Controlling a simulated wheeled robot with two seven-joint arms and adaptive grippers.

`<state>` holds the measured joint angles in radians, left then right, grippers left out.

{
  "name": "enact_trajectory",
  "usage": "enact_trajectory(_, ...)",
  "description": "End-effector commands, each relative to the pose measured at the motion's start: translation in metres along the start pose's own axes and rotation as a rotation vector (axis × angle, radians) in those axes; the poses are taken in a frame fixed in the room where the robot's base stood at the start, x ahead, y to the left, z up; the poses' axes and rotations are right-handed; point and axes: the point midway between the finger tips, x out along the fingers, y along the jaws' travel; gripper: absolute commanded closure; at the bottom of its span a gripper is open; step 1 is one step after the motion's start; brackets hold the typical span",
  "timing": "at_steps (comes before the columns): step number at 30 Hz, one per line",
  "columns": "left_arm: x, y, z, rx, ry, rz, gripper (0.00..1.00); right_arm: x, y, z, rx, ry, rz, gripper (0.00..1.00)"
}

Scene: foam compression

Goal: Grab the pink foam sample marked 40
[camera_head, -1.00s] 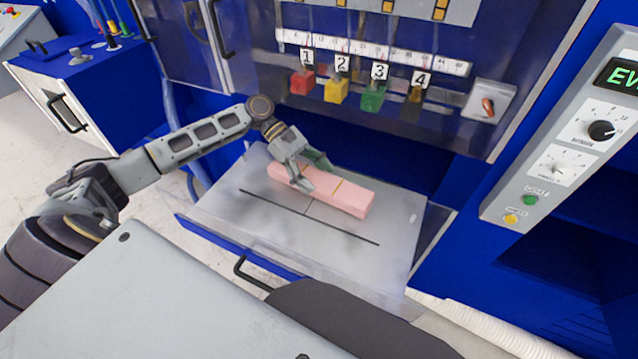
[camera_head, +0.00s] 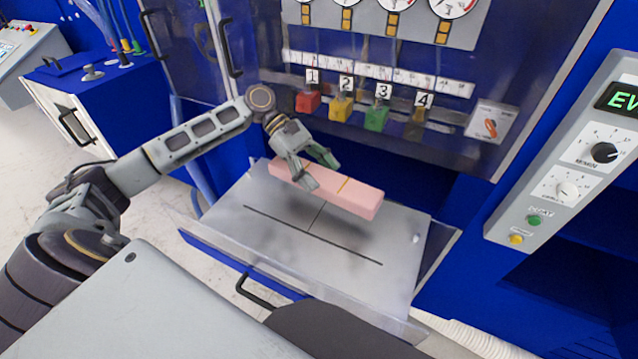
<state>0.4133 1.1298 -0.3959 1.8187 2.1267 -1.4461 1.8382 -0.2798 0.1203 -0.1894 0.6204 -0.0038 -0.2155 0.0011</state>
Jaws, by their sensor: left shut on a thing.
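A long pink foam block (camera_head: 357,197) with a yellow line across it is in the middle of the head view. No number 40 can be read on it. My left gripper (camera_head: 322,172) comes in from the left and is shut on the block, left of the yellow line. The block hangs a little above the grey metal tray (camera_head: 262,237), with a shadow under it. My right gripper is not in view.
The tray has dark crossed lines and a handle (camera_head: 252,287) at its front. Behind it stands the blue machine with red (camera_head: 308,101), yellow, green and dark blocks numbered 1 to 4. A control panel (camera_head: 572,150) is at right.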

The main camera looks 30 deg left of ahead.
Motion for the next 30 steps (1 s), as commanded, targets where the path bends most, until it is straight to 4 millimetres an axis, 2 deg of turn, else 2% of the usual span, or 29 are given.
enact_trajectory(6,-0.012,0.001,0.017,0.001,0.001,0.002,0.52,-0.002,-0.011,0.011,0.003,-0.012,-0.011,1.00)
enact_trajectory(13,-0.014,0.000,0.021,0.001,0.000,0.001,0.52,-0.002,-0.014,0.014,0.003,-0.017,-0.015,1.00)
enact_trajectory(30,-0.014,0.000,0.020,0.000,0.000,0.001,0.52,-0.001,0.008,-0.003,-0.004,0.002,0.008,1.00)
